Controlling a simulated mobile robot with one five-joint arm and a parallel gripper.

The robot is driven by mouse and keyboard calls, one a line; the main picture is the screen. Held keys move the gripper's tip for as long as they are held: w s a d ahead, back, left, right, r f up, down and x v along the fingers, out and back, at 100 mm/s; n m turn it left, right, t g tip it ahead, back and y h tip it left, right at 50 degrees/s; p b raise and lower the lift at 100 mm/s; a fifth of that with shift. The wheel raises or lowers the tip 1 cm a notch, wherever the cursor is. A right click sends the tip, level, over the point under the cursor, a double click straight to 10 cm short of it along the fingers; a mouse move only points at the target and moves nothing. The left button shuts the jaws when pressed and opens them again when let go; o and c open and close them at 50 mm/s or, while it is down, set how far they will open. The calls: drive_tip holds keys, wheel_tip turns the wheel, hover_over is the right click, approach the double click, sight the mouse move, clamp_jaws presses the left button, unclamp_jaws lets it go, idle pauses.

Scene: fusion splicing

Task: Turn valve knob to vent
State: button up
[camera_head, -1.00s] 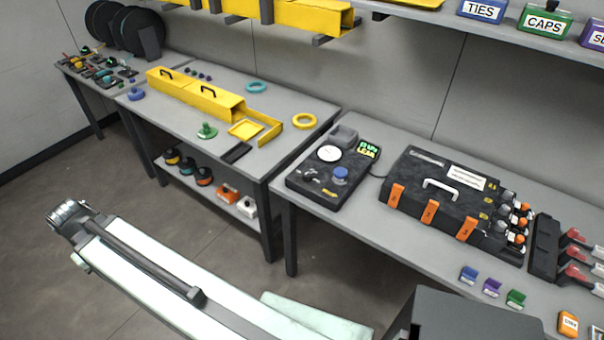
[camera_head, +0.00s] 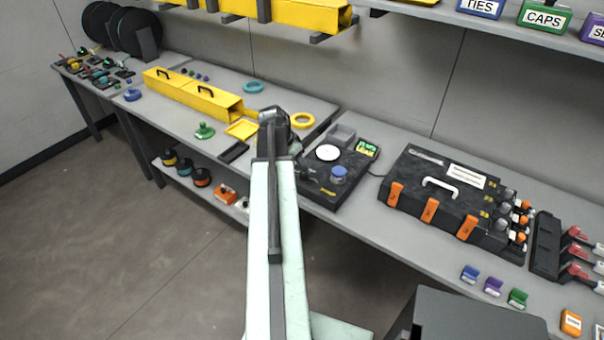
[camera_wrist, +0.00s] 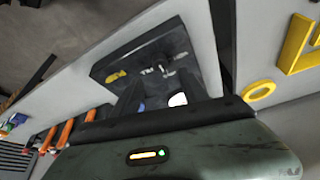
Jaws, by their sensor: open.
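A black panel unit (camera_head: 352,187) sits on the bench, with a white round gauge (camera_head: 327,153), a blue round knob (camera_head: 339,172) and a small pale metal fitting near its front left corner. I cannot tell which of these is the valve knob. In the wrist view the black panel (camera_wrist: 112,64) lies ahead, with the pale fitting (camera_wrist: 158,69) near the fingertips. The white gauge (camera_wrist: 178,100) shows between the fingers. My gripper (camera_wrist: 165,82) is open and holds nothing visible. In the head view my arm's end partly hides the panel's left side.
A black case with orange latches (camera_head: 435,195) stands right of the panel. A yellow ring (camera_head: 302,120), a yellow tray (camera_head: 241,130) and a yellow duct (camera_head: 195,95) lie on the left bench. A shelf with labelled boxes (camera_head: 545,14) hangs above. The floor in front is clear.

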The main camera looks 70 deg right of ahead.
sight(302, 174)
drive_tip(key=b+x, duration=0.6)
drive_tip(key=x, duration=0.1)
drive_tip(key=shift+f+b, duration=0.3)
drive_tip(key=shift+r, duration=0.15)
drive_tip(key=shift+a, duration=0.1)
clamp_jaws()
